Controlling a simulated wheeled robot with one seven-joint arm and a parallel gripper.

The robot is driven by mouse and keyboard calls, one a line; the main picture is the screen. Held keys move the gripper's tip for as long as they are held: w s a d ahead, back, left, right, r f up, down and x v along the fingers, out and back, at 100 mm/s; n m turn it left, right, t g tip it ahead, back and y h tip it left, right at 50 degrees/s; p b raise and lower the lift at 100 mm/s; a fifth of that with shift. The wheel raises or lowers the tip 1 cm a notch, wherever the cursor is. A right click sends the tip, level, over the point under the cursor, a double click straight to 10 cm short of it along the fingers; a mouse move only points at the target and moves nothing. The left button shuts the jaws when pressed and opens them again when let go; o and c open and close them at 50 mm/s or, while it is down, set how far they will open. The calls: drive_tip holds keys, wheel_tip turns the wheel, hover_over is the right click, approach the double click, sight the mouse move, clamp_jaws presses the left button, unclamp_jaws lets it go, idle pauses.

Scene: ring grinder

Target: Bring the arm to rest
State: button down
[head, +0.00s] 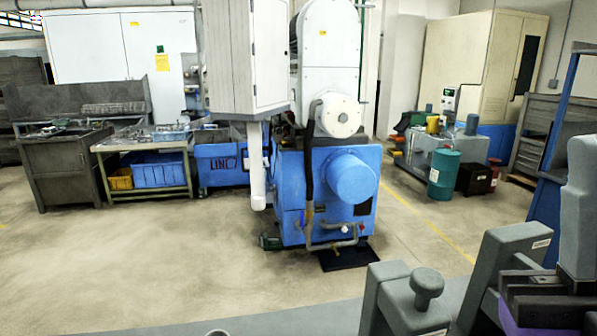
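No part that I can clearly identify as my arm or my gripper shows in the head view. Grey blocky parts (510,262) stand close in the lower right corner, one with a round knob (427,283) on top. Dark and purple pieces show beside them at the right edge, partly cut off by the frame. I cannot tell what these parts belong to. No thing is seen held.
A blue and white machine (325,185) stands in the middle. A workbench (118,145) with a blue bin (160,172) is at left. A teal drum (443,174) and a beige cabinet (488,62) are at right. Open floor (140,260) lies front left.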

wheel_tip(320, 180, down, 28)
drive_tip(key=s+d+m+g+h, duration=0.25)
drive_tip(key=m+g+h, duration=0.25)
drive_tip(key=m+h, duration=1.6)
drive_tip(key=s+a+f+n+g+y, duration=0.1)
drive_tip(key=s+f+g, duration=0.3)
drive_tip(key=s+f, duration=0.4)
drive_tip(key=s+a+f+n+g+y, duration=0.1)
drive_tip(key=s+f+n+g+y, duration=0.1)
drive_tip(key=s+f, duration=0.6)
drive_tip(key=shift+s+a+n+g, duration=0.25)
drive_tip(key=shift+s+n+g, duration=0.05)
drive_tip(key=shift+s+g, duration=0.6)
drive_tip(key=shift+w, duration=0.1)
